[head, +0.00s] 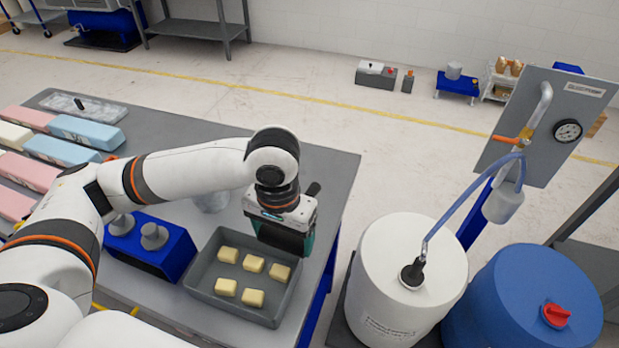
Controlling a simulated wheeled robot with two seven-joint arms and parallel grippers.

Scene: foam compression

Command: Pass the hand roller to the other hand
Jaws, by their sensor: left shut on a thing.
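My left gripper (284,236) hangs over the back right part of the grey tray, near the table's right edge. It is shut on the hand roller (313,189), of which a dark handle end sticks out behind the gripper. The gripper and wrist hide most of the roller, and I cannot make out its drum. My right gripper is not in view.
The grey tray (199,287) below holds several pale yellow blocks. A blue block with grey knobs (150,249) stands left of it. Pink, blue and cream foam blocks (62,150) line the table's left. White (405,300) and blue (525,305) drums stand right of the table.

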